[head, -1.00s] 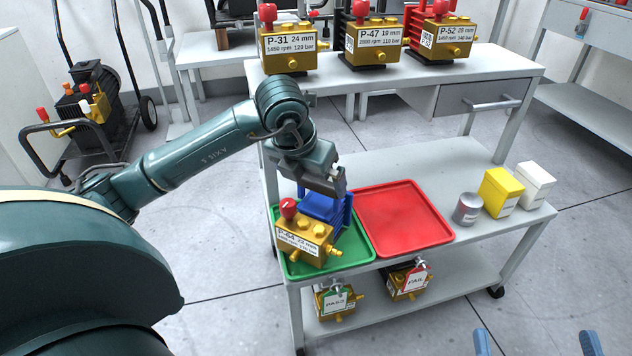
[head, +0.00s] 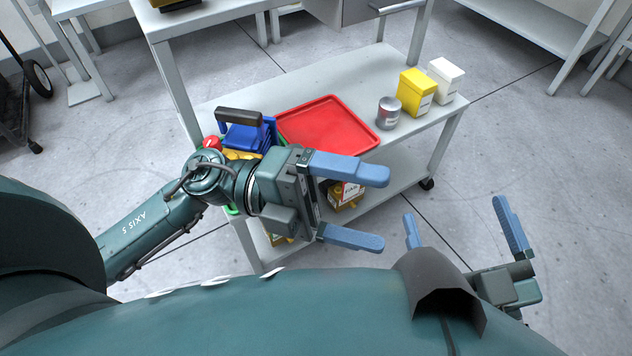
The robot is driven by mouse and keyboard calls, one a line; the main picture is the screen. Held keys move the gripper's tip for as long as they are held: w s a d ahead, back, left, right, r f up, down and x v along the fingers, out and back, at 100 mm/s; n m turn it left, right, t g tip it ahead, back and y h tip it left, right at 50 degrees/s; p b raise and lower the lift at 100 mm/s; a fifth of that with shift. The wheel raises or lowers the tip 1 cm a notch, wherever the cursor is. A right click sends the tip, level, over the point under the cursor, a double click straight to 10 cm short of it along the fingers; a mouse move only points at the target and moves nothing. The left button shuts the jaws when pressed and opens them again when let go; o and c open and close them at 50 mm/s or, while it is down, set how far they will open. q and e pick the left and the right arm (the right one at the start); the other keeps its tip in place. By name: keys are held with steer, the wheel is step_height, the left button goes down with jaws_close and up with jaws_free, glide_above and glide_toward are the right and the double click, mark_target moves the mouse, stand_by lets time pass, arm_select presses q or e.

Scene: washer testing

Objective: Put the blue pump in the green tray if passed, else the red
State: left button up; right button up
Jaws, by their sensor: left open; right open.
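The blue pump (head: 245,138), with a dark handle, a gold front part and a red knob (head: 211,142), sits at the left of the cart top. It is over the green tray (head: 232,210), which is mostly hidden by my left arm. The red tray (head: 328,128) lies empty to the right of the pump. My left gripper (head: 385,208) is open and empty, in front of the cart and apart from the pump. My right gripper (head: 453,207) is open and empty, low at the right. The pump's label is hidden.
A grey can (head: 388,112), a yellow box (head: 416,90) and a white box (head: 445,80) stand right of the red tray. A gold pump with a tag (head: 346,194) is on the lower shelf. Floor is clear to the right.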

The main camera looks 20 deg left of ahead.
arm_select(q)
steer(key=w+a+r+n+t+y, duration=0.1)
steer(key=w+a+n+t+y, duration=0.1)
steer(key=n+t, duration=0.8)
steer(key=w+a+n+t+y, duration=0.2)
steer(key=n+t, duration=0.7)
steer(key=n, duration=0.3)
step_height(320, 180, down, 6)
steer(key=a+n+y, duration=0.2)
steer(key=n+y, duration=0.4)
steer(key=n, duration=0.1)
steer(key=shift+w+n, duration=0.3)
